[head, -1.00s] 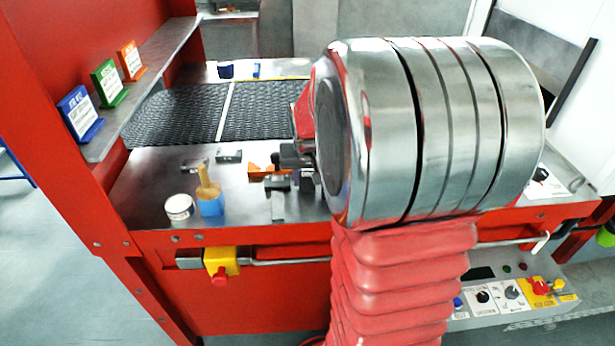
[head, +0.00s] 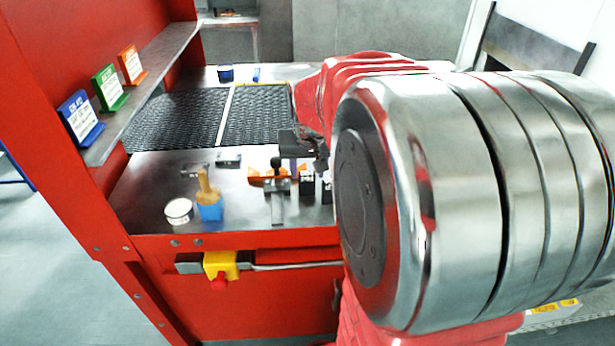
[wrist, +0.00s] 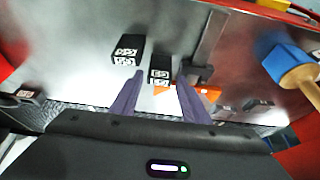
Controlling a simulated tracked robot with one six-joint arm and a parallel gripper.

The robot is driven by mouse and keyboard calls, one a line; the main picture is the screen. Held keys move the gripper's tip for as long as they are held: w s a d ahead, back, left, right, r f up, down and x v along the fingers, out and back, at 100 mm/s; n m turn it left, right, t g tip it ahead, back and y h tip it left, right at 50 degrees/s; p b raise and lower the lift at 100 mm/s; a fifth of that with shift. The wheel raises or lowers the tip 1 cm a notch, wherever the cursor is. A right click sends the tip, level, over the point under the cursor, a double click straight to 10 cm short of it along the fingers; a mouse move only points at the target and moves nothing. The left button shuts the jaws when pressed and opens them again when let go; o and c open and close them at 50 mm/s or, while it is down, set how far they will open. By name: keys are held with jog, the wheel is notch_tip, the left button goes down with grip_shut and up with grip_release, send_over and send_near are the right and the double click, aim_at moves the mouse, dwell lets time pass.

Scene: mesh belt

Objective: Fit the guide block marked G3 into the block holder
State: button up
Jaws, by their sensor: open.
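My gripper (wrist: 160,76) is open, with its two grey-purple fingers pointing at the bench; it also shows in the head view (head: 300,167). In the wrist view a black block with white markings (wrist: 160,68) appears between the fingertips, not gripped. A second black block with white markings (wrist: 127,50) stands just left of it. Both markings are too small to read, so I cannot tell which is G3. The dark block holder (wrist: 197,73), with a long metal bar, lies right of the right fingertip; it also shows in the head view (head: 278,186).
An orange piece (wrist: 180,90) lies beside the holder. Small dark blocks (head: 228,160) lie farther back. The mesh belt (head: 185,115) runs behind.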

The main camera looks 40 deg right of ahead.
jog(key=v, duration=0.5)
jog(key=shift+s+r, duration=0.1)
dwell(0.4)
jog(key=s+a+n+y, duration=0.1)
jog(key=s+a, duration=0.3)
jog(key=a, duration=0.4)
jog(key=s+a+n+t, duration=0.1)
jog(key=s+a+n, duration=0.2)
jog(key=a, duration=0.5)
jog(key=s+a+n+t+y, duration=0.1)
jog(key=s+a+n, duration=0.1)
jog(key=s+a, duration=0.4)
jog(key=shift+a+n+y, duration=0.3)
jog(key=shift+a+n, duration=0.1)
jog(key=shift+a, duration=0.5)
jog(key=shift+c, duration=0.2)
jog(key=shift+w, duration=0.1)
jog(key=shift+c, duration=1.2)
